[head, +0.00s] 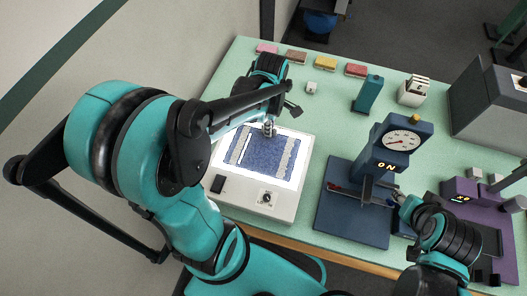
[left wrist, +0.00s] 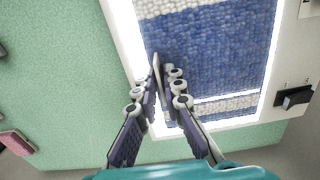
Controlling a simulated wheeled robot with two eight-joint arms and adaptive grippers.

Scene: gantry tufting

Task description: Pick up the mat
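The mat (head: 264,155) is blue with whitish stripes near its ends and lies flat on a lit white light box (head: 250,203). In the left wrist view the mat (left wrist: 215,50) fills the upper right. My left gripper (head: 269,132) is at the mat's far edge. In the left wrist view its fingertips (left wrist: 162,64) are close together and overlap that edge; whether the edge is between them is unclear. My right gripper (head: 396,200) is by the blue gauge machine (head: 352,222), near a dark bar with red on it. Its fingers are too small to read.
Coloured blocks (head: 355,70) lie along the green table's far edge. A teal block (head: 368,94) and a white slotted holder (head: 413,91) stand behind the gauge machine. A purple device (head: 465,190) and a grey box (head: 487,107) are at right. The table left of the light box is clear.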

